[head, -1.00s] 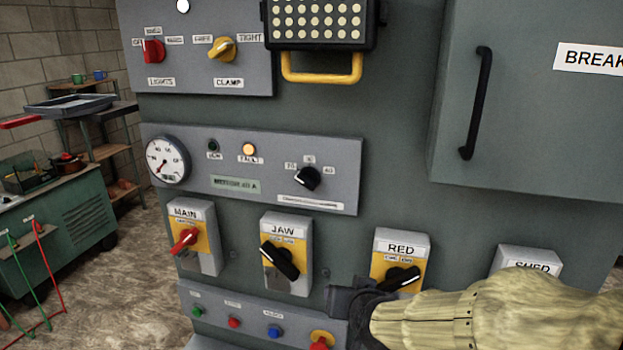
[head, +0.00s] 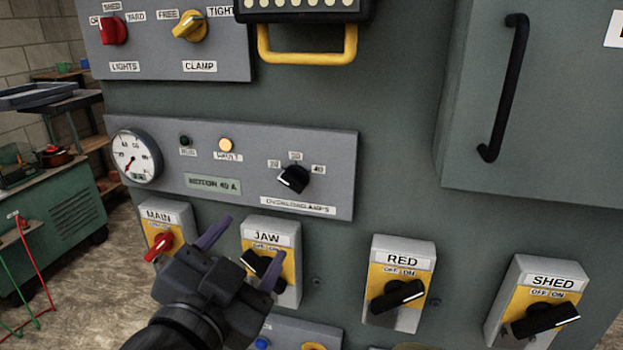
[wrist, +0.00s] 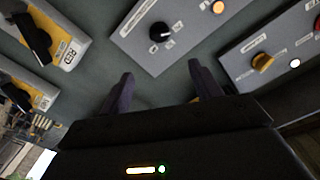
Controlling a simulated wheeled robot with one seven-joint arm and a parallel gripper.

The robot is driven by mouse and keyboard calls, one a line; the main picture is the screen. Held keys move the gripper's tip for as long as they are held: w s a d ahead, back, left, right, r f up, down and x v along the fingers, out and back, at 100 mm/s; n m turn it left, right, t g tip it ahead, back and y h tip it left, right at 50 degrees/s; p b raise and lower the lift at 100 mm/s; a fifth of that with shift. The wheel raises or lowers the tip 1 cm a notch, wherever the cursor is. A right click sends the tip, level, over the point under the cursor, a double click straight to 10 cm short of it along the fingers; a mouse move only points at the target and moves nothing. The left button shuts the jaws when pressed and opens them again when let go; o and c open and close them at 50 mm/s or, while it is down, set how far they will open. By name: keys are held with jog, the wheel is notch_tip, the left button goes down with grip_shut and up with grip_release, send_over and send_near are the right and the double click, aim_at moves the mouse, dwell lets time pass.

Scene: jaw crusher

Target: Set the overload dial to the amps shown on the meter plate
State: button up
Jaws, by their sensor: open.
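The black overload dial (head: 293,179) sits on the grey meter panel, with labels that look like 20, 30 and 40 around it. It carries a white mark, but its exact setting is too small to tell. It also shows in the wrist view (wrist: 159,32). The meter plate (head: 213,184), a pale green label left of the dial, appears to read "MOTOR 40 A". My gripper (head: 243,252) is open and empty, below and left of the dial, in front of the JAW switch. In the wrist view its fingers (wrist: 160,73) are apart, with the dial beyond them.
A round gauge (head: 135,156) and a lit orange lamp (head: 226,144) share the panel. Below are the MAIN switch (head: 163,245), RED switch (head: 397,292) and SHED switch (head: 543,316). A yellow handle (head: 307,50) juts out above the dial. The panel front around the dial is clear.

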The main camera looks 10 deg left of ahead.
aim_at(292, 183)
jog(key=w+p, duration=0.2)
jog(key=w, duration=0.4)
jog(key=w+d+p, duration=0.1)
jog(key=w+p, duration=0.1)
jog(key=w, duration=0.3)
jog(key=w+p, duration=0.2)
jog(key=w, duration=0.4)
jog(key=shift+w+d, duration=0.25)
jog(key=shift+w, duration=0.05)
jog(key=c, duration=1)
